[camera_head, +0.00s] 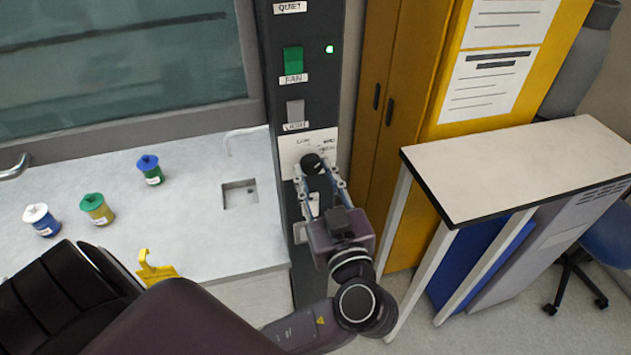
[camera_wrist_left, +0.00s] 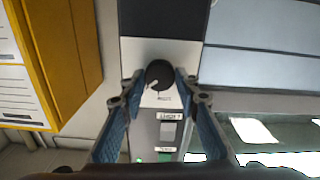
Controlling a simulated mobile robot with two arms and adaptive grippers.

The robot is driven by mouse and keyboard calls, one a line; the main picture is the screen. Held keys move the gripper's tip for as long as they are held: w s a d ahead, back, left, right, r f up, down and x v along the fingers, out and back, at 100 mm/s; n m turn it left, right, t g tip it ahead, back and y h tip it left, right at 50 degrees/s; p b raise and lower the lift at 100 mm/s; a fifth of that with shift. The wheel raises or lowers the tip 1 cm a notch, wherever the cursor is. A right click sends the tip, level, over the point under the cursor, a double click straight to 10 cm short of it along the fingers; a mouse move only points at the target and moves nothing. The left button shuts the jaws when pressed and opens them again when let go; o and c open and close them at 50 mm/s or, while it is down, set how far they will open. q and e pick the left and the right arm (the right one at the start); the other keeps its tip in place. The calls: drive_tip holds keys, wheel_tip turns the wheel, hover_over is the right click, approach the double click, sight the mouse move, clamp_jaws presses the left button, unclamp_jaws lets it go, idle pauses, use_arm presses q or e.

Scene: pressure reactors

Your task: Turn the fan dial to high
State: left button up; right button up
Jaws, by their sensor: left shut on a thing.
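The fan dial (camera_head: 312,162) is a round black knob on a white plate (camera_head: 290,148) low on the dark control column. The wrist view shows the knob (camera_wrist_left: 159,73) from close up, with a white pointer mark toward the picture's lower left. The small print on the plate is too blurred to read. My left gripper (camera_head: 317,178) reaches up to the dial from below. Its blue-padded fingers are shut on the knob, one at each side, as the wrist view also shows (camera_wrist_left: 160,82). My right gripper is not in view.
Above the dial are a grey light switch (camera_head: 295,111) and a green fan switch (camera_head: 293,60), with a lit green lamp (camera_head: 329,49). Left is a fume hood bench (camera_head: 190,230) with several small bottles. Right are a yellow cabinet (camera_head: 440,90) and a white-topped table (camera_head: 520,165).

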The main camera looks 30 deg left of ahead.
use_arm(q)
drive_tip(key=shift+f+m+b, duration=0.4)
drive_tip(key=shift+m+b, duration=0.1)
drive_tip(key=shift+b, duration=0.45)
drive_tip(key=shift+r+m, duration=0.15)
drive_tip(key=shift+m, duration=0.25)
drive_tip(key=m, duration=0.2)
drive_tip(key=shift+r+m, duration=0.25)
drive_tip(key=shift+m, duration=0.05)
drive_tip(key=shift+m+p, duration=0.4)
drive_tip(key=shift+m, duration=1.4)
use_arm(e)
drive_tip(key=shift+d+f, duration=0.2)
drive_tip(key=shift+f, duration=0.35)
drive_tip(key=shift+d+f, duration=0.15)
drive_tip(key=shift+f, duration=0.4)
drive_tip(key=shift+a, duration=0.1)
use_arm(q)
drive_tip(key=o, duration=1.2)
drive_tip(key=shift+c, duration=0.2)
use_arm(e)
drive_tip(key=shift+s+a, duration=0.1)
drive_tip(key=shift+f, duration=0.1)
